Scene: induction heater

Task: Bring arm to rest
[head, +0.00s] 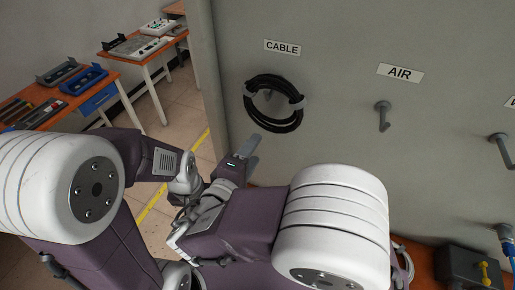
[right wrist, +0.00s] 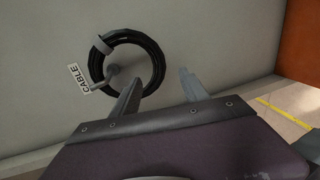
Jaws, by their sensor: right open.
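My right gripper (head: 250,151) is in front of the grey panel in the head view, below the coiled black cable. In the right wrist view its two fingers (right wrist: 160,88) are spread apart with nothing between them. The black cable coil (head: 251,114) hangs on a hook under the CABLE label (head: 283,47). It also shows in the right wrist view (right wrist: 153,51), beyond the fingertips and apart from them. My left arm comes in from the left in the head view; its gripper cannot be made out.
The grey panel (head: 330,110) stands close in front. An empty hook (head: 383,116) is under the AIR label (head: 400,73), and another hook (head: 500,145) is at the right edge. Tables with trays, including a blue one (head: 84,79), stand at the back left. A yellow floor line (head: 151,205) runs beside the panel.

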